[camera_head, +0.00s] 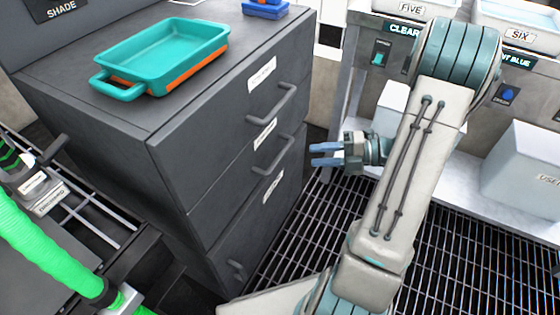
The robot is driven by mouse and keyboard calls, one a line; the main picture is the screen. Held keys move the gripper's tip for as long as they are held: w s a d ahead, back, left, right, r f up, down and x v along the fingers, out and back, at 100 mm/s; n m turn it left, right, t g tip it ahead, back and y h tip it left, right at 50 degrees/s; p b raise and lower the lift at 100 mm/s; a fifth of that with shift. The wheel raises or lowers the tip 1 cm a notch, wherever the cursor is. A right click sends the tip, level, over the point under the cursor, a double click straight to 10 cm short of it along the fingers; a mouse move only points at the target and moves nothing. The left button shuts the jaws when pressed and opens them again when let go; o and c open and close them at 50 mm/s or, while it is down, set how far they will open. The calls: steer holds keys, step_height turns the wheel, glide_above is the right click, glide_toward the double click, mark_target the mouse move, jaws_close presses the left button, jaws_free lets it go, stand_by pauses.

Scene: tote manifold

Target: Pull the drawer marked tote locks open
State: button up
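A dark grey drawer cabinet (175,190) stands left of centre with its drawer fronts facing right. The top drawer (235,112), the middle drawer (235,165) and the bottom drawer (255,225) all look shut. Each has a white label whose words I cannot read, so I cannot tell which is marked tote locks. The top handle (272,106) and middle handle (274,154) are grey bars; the bottom handle (236,268) is lower down. My gripper (318,155) is right of the middle handle, apart from the cabinet. Its two blue fingers point left, open, with nothing between them.
A teal and orange tray (165,50) lies on the cabinet top, with a blue item (265,8) at the far edge. A bench with pale bins (525,165) stands right, behind my arm. A bright green hose (45,250) is at lower left. Dark floor grating (310,225) is clear beside the drawers.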

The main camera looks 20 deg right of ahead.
mark_target(280, 156)
steer(key=b+x, duration=0.4)
steer(key=x, duration=0.7)
jaws_close()
